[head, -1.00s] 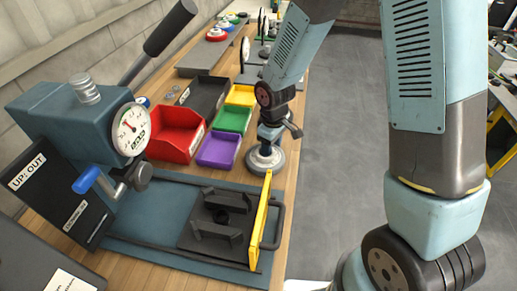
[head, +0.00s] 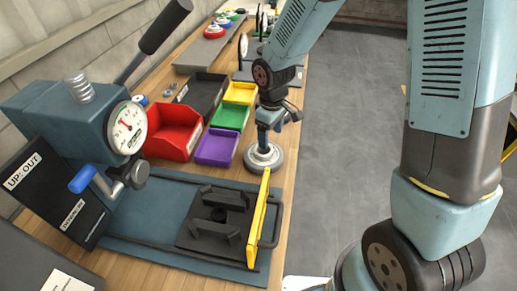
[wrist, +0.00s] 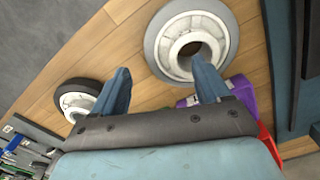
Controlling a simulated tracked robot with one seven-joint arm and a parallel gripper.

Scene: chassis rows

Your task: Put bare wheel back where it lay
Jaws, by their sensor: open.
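A grey-rimmed wheel (head: 265,158) with a pale hub lies flat on the wooden bench, beside the purple bin. In the wrist view this wheel (wrist: 158,45) shows an open centre hole and nothing fitted in it. My gripper (head: 265,140) is above the wheel in the head view. In the wrist view my gripper (wrist: 160,78) has its two blue fingers spread wide, with nothing between them. The right finger's tip overlaps the wheel's hub in the picture; whether it touches cannot be told. A smaller black-tyred wheel (wrist: 73,100) lies by the left finger.
Purple (head: 216,147), green (head: 230,116), yellow (head: 240,93) and red (head: 172,130) bins stand left of the gripper. A press with a dial gauge (head: 127,127) stands at left. A fixture plate (head: 180,238) with an upright yellow plate (head: 259,217) is in front. Floor lies right.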

